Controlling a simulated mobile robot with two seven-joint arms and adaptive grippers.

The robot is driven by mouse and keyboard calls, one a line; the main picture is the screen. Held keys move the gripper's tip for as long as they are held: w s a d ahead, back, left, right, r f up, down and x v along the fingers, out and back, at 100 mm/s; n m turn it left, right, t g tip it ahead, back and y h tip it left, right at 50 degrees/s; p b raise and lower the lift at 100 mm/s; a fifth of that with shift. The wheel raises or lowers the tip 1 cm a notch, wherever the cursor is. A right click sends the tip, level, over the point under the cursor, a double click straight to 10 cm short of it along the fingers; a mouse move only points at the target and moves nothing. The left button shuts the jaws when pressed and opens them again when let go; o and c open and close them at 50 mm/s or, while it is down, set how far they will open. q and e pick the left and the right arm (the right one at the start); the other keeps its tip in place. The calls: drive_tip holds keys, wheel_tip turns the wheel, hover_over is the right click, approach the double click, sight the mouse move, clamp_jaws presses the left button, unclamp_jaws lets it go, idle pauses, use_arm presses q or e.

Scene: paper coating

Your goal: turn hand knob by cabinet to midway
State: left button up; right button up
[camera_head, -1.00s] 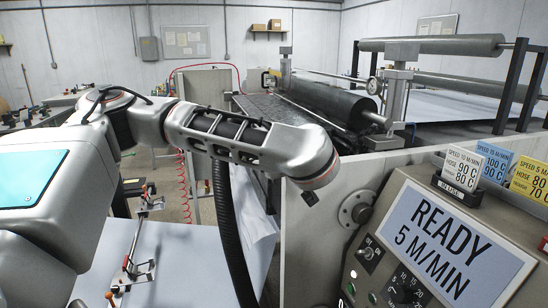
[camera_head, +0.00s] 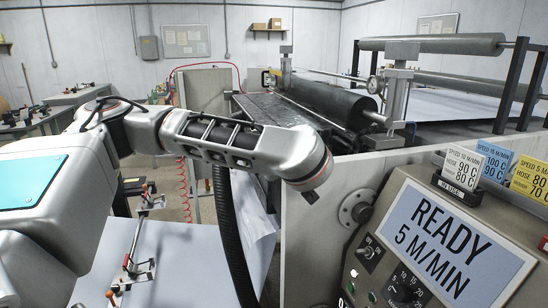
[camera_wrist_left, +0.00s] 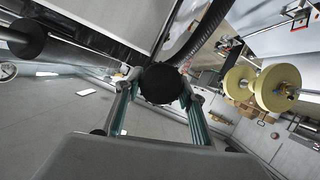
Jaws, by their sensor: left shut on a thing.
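In the left wrist view a round black hand knob (camera_wrist_left: 160,83) sits between the two fingers of my left gripper (camera_wrist_left: 158,92). The fingers are shut on it, one on each side. How far the knob is turned cannot be told, as no mark shows on it. My right gripper is in neither view.
A control panel reading READY 5 M/MIN (camera_head: 440,240) stands at the right, with upright cards (camera_head: 462,170) above it. A dark ribbed hose (camera_head: 228,230) hangs beside my arm. A white table with clamps (camera_head: 185,265) lies at the lower left. Yellow spools (camera_wrist_left: 275,88) show in the wrist view.

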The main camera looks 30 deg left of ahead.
use_arm(q)
drive_tip(key=n+t+h, duration=0.1)
drive_tip(key=n, duration=0.2)
drive_tip(key=shift+f+t, duration=0.2)
drive_tip(key=shift+t, duration=0.2)
drive_tip(key=n+t, duration=0.2)
drive_tip(key=n, duration=0.1)
drive_tip(key=shift+s+f+h, duration=0.1)
drive_tip(key=shift+f+h, duration=0.05)
drive_tip(key=shift+h, duration=0.15)
drive_tip(key=n+t, duration=0.1)
drive_tip(key=n, duration=0.2)
drive_tip(key=shift+n+t, duration=1)
drive_tip(key=shift+n, duration=1)
drive_tip(key=shift+a, duration=0.1)
drive_tip(key=o, duration=1.1)
drive_tip(key=shift+o, duration=0.2)
drive_tip(key=shift+s, duration=0.1)
